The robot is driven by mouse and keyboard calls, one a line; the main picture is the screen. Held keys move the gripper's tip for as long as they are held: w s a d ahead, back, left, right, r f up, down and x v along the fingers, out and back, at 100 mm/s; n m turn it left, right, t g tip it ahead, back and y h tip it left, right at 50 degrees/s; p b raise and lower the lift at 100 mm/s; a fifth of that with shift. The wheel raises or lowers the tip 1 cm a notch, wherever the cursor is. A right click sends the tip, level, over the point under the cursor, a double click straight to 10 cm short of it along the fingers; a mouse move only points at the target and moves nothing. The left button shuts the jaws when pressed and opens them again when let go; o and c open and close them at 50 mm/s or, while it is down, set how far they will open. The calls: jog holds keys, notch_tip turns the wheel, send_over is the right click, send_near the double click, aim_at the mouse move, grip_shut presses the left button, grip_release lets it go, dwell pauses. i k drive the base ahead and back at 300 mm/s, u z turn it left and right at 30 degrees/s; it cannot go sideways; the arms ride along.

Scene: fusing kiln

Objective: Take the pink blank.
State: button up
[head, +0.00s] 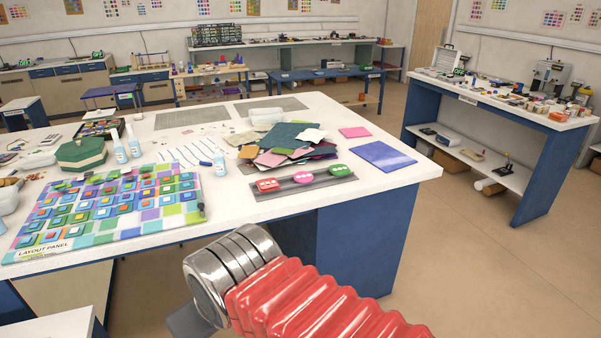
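A pink oval blank (303,178) lies on a narrow grey tray (321,184) near the front edge of the white-topped table. It is between a red oval blank (267,185) on the left and a green oval blank (340,170) on the right. All three have small pale marks on top. My arm comes in from the bottom, in front of the table and well apart from the tray. Only a grey part of my gripper (188,322) shows beside the metal wrist; its fingertips are hidden, so I cannot tell its opening.
A pile of coloured sheets (283,144) lies behind the tray. A flat pink square (355,132) and a blue sheet (383,156) lie to the right. A colourful layout panel (110,207) and spray bottles (134,142) are to the left. The floor at right is clear.

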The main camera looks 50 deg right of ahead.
aim_at(299, 178)
jog(key=z, duration=0.2)
jog(key=i, duration=1.15)
jog(key=z, duration=0.2)
